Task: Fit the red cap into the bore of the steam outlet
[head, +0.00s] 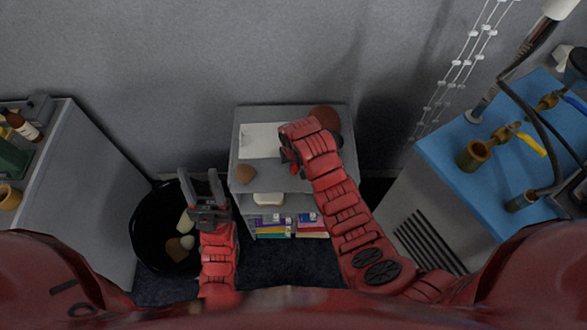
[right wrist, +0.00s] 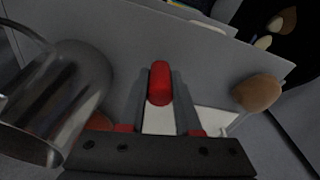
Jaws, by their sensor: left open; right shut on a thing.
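The red cap (right wrist: 160,84) is held between the fingers of my right gripper (right wrist: 160,95) in the right wrist view. In the head view my right gripper (head: 290,160) is over the grey shelf unit, partly hidden by its own wrist, and a bit of red shows at its tip. My left gripper (head: 199,180) is open and empty above the black bin. Brass fittings stand on the blue bench top at the right; one is a wide brass cylinder (head: 472,155) with an open end. I cannot tell for sure which is the steam outlet. My right gripper is well left of them.
The grey shelf unit (head: 240,180) bears a white sheet (head: 258,140), a brown round thing (head: 246,174) and a reddish round thing (head: 327,116). A metal pitcher (right wrist: 60,95) is close to my right gripper. Hoses and a yellow handle (head: 531,143) crowd the blue bench (head: 445,150).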

